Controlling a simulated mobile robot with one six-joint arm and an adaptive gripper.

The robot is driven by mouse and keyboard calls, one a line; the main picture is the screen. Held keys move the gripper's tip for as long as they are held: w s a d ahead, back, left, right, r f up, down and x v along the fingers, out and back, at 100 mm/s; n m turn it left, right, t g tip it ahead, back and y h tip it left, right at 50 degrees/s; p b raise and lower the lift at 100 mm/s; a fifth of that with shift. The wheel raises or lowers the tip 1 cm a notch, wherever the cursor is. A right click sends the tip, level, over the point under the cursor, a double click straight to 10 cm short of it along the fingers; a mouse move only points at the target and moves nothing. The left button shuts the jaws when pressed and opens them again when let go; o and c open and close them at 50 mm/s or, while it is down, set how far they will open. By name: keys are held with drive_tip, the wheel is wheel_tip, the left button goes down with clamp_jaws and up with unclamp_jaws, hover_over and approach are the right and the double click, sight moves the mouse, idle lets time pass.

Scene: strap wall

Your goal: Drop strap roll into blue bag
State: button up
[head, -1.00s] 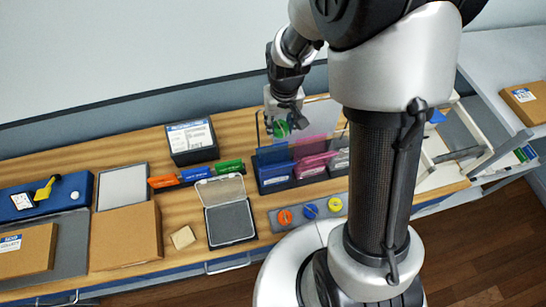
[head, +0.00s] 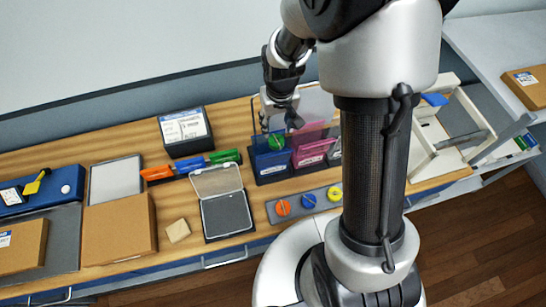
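The green strap roll (head: 277,141) shows at the mouth of the blue bag (head: 271,165), below my gripper. Its lower part overlaps the bag's blue front; I cannot tell how deep it sits. My gripper (head: 281,124) is above the blue bag, pointing down, with its fingers apart and the roll below the fingertips. The fingers look clear of the roll, though they are small in the view.
A pink bag (head: 313,151) stands right of the blue one; my arm hides part of the area beyond. A clear-lidded case (head: 226,214), orange, blue and green straps in a row, and a black labelled box (head: 187,131) are to the left. A white open drawer (head: 432,165) is at right.

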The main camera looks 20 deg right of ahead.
drive_tip(key=shift+o, duration=1.4)
wheel_tip(320, 180, up, 12)
drive_tip(key=s, duration=0.1)
drive_tip(key=shift+s, duration=0.2)
drive_tip(key=s+f+t+b, duration=0.1)
drive_tip(key=s+f+b, duration=0.2)
drive_tip(key=s+b, duration=0.6)
drive_tip(key=s+f+t+b, duration=0.2)
drive_tip(key=s+f+b, duration=0.2)
drive_tip(key=s+b, duration=0.5)
drive_tip(key=shift+s+f, duration=0.3)
drive_tip(key=shift+s, duration=0.5)
